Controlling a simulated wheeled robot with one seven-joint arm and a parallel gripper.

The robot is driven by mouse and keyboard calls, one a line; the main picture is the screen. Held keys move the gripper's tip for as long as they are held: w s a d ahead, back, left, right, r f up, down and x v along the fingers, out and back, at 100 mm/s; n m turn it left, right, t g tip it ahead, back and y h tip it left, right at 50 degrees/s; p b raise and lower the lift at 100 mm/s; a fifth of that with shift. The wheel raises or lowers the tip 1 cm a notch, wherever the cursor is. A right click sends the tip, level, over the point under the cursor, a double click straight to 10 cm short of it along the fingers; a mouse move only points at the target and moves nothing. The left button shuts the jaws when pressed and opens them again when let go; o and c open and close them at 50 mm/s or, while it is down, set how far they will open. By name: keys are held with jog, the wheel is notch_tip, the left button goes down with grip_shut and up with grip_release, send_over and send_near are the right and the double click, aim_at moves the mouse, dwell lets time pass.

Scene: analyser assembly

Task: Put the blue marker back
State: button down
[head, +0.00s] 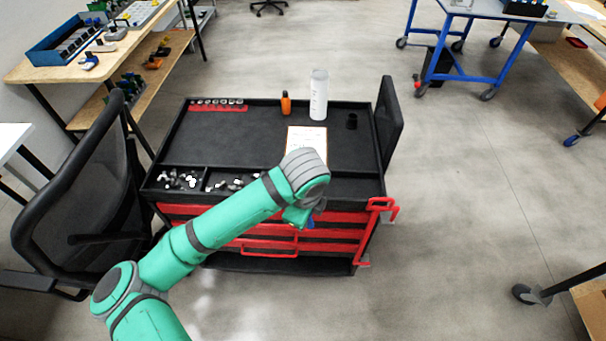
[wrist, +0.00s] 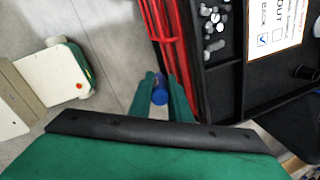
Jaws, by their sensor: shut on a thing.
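The blue marker (wrist: 160,93) is held between the two green fingers of my gripper (wrist: 163,98) in the wrist view. In the head view my gripper (head: 298,216) is in front of the red drawers of the cart, with a bit of blue at its tip; the arm hides most of it. A small black cup (head: 351,121) stands at the right of the cart top; it also shows in the wrist view (wrist: 306,73). I cannot see inside it. A sheet (head: 306,138) lies on the cart top, with a blue tick beside "BACK" in the wrist view.
The black tool cart (head: 250,141) also carries a white bottle (head: 319,97), an orange bottle (head: 285,103), a red socket rack (head: 217,106) and compartments of small metal parts (head: 178,180). A red handle (head: 383,206) sticks out at its right. A black chair (head: 85,180) stands at left.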

notch_tip(320, 180, down, 28)
jog(key=w+d+n+g+y, duration=0.1)
jog(key=d+n+g+y, duration=0.1)
jog(key=n, duration=2)
jog(key=shift+w+d+n+g, duration=0.15)
jog(key=shift+n+g, duration=0.15)
jog(key=shift+g, duration=0.4)
